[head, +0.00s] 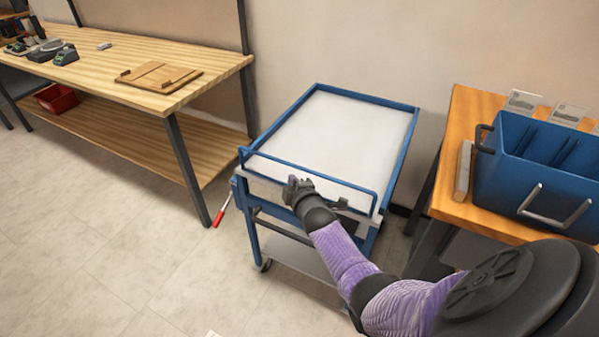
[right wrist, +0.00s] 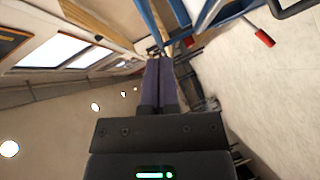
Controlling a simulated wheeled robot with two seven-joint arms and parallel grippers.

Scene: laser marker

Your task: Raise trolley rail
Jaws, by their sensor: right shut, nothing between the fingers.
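The trolley (head: 330,125) has a blue frame and a pale top, and stands between two benches. Its blue rail (head: 310,172) shows as a loop along the near edge and appears to stand up above that edge. My right gripper (head: 297,188) is at the near side of the trolley, close to the rail's middle, shut and empty. Whether it touches the rail I cannot tell. In the right wrist view the shut fingers (right wrist: 158,62) point toward blue trolley bars (right wrist: 178,15). A red-handled lever (head: 218,218) sticks out at the trolley's left side. My left gripper is out of view.
A wooden bench (head: 125,80) with a wooden board and small devices stands at left; a red bin (head: 57,98) sits on its lower shelf. An orange-topped table (head: 450,150) with a blue box (head: 535,170) stands close at right. The floor at front left is clear.

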